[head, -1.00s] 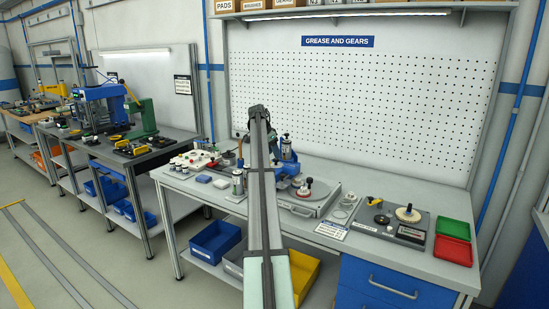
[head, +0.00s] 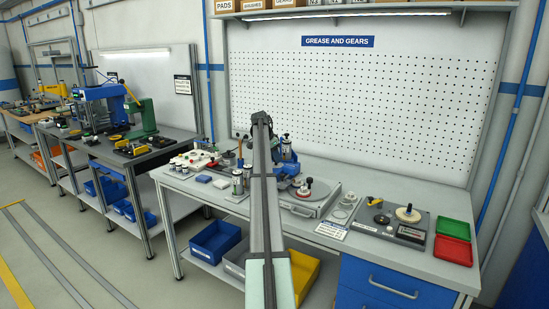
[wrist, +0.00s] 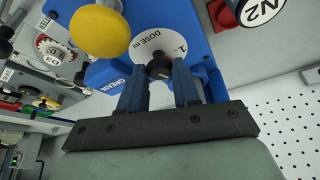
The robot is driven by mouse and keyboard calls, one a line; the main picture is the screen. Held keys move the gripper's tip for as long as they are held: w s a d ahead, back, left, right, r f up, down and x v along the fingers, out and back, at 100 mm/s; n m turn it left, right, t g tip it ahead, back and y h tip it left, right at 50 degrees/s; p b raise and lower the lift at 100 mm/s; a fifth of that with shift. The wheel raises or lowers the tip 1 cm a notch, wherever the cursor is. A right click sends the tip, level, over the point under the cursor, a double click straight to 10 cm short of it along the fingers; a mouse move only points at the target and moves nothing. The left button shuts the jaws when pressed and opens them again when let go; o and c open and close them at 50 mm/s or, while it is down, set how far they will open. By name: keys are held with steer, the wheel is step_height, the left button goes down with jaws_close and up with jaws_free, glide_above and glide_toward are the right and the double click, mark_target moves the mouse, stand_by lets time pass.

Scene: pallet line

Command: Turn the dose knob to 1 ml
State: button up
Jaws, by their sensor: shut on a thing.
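The dose knob (wrist: 159,67) is a small black knob on a round white dial (wrist: 157,38) lettered DOSE ml, in the wrist view. The dial sits on the face of a blue grease unit (wrist: 198,35). My gripper (wrist: 159,78) has its two blue fingers on either side of the knob and is shut on it. A mark shows near the dial's right edge; the knob's pointer and the dial's lower part are hidden. In the head view the blue unit (head: 287,153) stands behind my arm, which hides the knob.
A yellow ball (wrist: 100,31) sticks out close to the left finger. A red part (wrist: 221,14) and a round N2 label (wrist: 262,8) are at the upper right. On the bench, a disc plate (head: 408,213) and green and red trays (head: 453,232) stand to the right.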

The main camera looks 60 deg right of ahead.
steer(key=c, duration=0.4)
steer(key=shift+c, duration=0.2)
steer(key=shift+n, duration=0.3)
steer(key=n, duration=0.1)
steer(key=n+t, duration=0.1)
steer(key=n, duration=0.1)
steer(key=shift+s+a+n+t+h, duration=0.1)
steer(key=shift+s+n+t+h, duration=0.1)
steer(key=shift+n+t+h, duration=0.1)
steer(key=shift+s+n+t, duration=0.1)
steer(key=shift+n+t, duration=0.7)
steer(key=shift+n, duration=1.5)
steer(key=o, duration=1.1)
steer(key=shift+c, duration=0.2)
